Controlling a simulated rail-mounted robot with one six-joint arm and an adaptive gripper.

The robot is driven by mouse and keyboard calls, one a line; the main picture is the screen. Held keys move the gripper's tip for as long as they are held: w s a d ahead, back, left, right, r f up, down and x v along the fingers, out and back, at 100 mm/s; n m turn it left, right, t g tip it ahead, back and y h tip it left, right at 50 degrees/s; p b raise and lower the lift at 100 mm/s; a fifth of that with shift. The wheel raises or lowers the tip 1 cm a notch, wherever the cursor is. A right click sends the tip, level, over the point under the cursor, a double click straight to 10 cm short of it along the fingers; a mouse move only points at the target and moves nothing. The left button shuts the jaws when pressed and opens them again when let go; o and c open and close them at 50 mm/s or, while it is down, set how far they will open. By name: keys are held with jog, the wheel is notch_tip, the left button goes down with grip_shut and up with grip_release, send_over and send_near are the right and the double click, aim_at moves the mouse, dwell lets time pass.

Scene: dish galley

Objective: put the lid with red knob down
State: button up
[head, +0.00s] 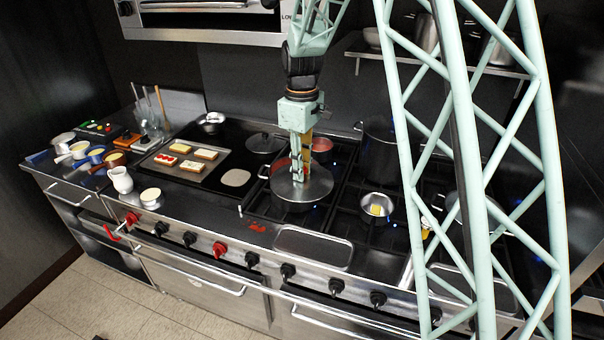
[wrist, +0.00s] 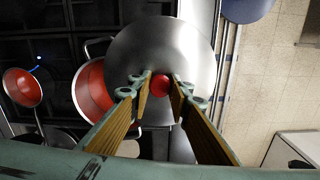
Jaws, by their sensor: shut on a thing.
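The lid (head: 313,188) is a wide, shiny steel disc, and its red knob (wrist: 161,86) shows between my fingertips in the wrist view. My gripper (head: 300,172) is shut on the knob. The lid is roughly level over a pot (head: 290,204) on the stove in the head view. In the wrist view the pot's red inside (wrist: 95,84) shows at the left of the lid, so the lid covers only part of it from there. The gap between lid and pot cannot be told. The knob is hidden behind my fingers in the head view.
A red pan (head: 321,146) is behind the pot, and a tall dark pot (head: 378,145) stands back right. A small pan (head: 377,207) with yellow food is at right. A tray (head: 188,165) of toast is left. An empty steel tray (head: 313,246) lies in front.

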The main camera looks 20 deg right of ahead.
jog(key=m, duration=0.2)
jog(key=w+m+b, duration=0.1)
jog(key=m, duration=0.1)
jog(key=w+m, duration=0.1)
jog(key=m, duration=0.1)
jog(key=shift+w+d+f+m, duration=0.1)
jog(key=shift+w+d+m, duration=0.1)
jog(key=shift+d+m, duration=0.1)
jog(key=m, duration=0.2)
jog(key=w+m+b, duration=0.1)
jog(key=m, duration=0.1)
jog(key=w+m, duration=0.1)
jog(key=m, duration=0.1)
jog(key=shift+w+d+b, duration=0.1)
jog(key=shift+d+b, duration=0.05)
jog(key=shift+b, duration=0.2)
